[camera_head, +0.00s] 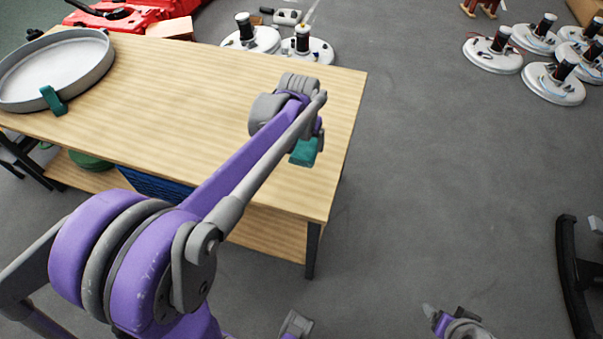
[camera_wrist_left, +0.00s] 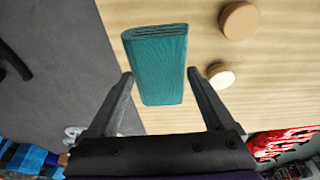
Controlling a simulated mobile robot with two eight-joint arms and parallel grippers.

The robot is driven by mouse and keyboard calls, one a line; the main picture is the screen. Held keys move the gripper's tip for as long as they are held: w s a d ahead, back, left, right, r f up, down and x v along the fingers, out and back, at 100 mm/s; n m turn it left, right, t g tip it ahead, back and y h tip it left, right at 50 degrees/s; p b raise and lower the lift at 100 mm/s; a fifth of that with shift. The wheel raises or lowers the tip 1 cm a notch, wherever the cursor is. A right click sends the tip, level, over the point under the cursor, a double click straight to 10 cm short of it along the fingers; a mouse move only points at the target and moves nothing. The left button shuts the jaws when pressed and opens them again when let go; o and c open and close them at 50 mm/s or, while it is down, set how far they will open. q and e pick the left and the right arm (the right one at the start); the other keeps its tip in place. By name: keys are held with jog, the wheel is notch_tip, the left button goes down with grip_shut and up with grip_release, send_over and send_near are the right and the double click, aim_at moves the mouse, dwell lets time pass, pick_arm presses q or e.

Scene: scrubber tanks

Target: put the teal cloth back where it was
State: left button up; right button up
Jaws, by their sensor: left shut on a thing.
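The teal cloth (camera_head: 304,152) is a folded block below the end of my left arm, near the right end of the wooden table. In the left wrist view the cloth (camera_wrist_left: 158,65) sits between the two dark fingers of my left gripper (camera_wrist_left: 160,76), which is shut on it. In the head view my left gripper (camera_head: 307,138) is mostly hidden behind its own wrist. Part of what appears to be my right gripper (camera_head: 449,318) shows at the bottom edge; its jaws are unclear.
The wooden table (camera_head: 200,95) is mostly bare. A round grey tray (camera_head: 50,72) with a dark teal piece (camera_head: 53,100) at its rim stands at the left. A blue crate (camera_head: 155,187) is underneath. White round units (camera_head: 553,83) stand on the floor. Wooden discs (camera_wrist_left: 240,20) show in the wrist view.

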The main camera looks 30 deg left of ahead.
aim_at(304, 153)
pick_arm(q)
notch_tip(304, 153, down, 7)
jog(key=shift+d+r+b, duration=0.1)
jog(key=shift+d+b, duration=0.05)
jog(key=shift+b, duration=0.2)
jog(key=shift+f, duration=1.7)
jog(key=shift+f+b, duration=0.1)
jog(key=shift+b, duration=0.2)
jog(key=o, duration=1.1)
jog(key=shift+c, duration=0.2)
jog(key=shift+r, duration=0.45)
jog(key=p+v, duration=0.1)
jog(key=v, duration=1)
jog(key=shift+s+d+p, duration=0.1)
jog(key=shift+s+p, duration=0.05)
jog(key=shift+p, duration=0.15)
jog(key=s+d+f+m+t, duration=0.1)
jog(key=s+d, duration=0.3)
jog(key=s, duration=0.5)
jog(key=s+d+f+m+t, duration=0.1)
jog(key=s+d+f, duration=0.3)
jog(key=s, duration=0.6)
jog(key=shift+d+m+h, duration=0.3)
jog(key=shift+d+m, duration=0.1)
jog(key=shift+d, duration=0.3)
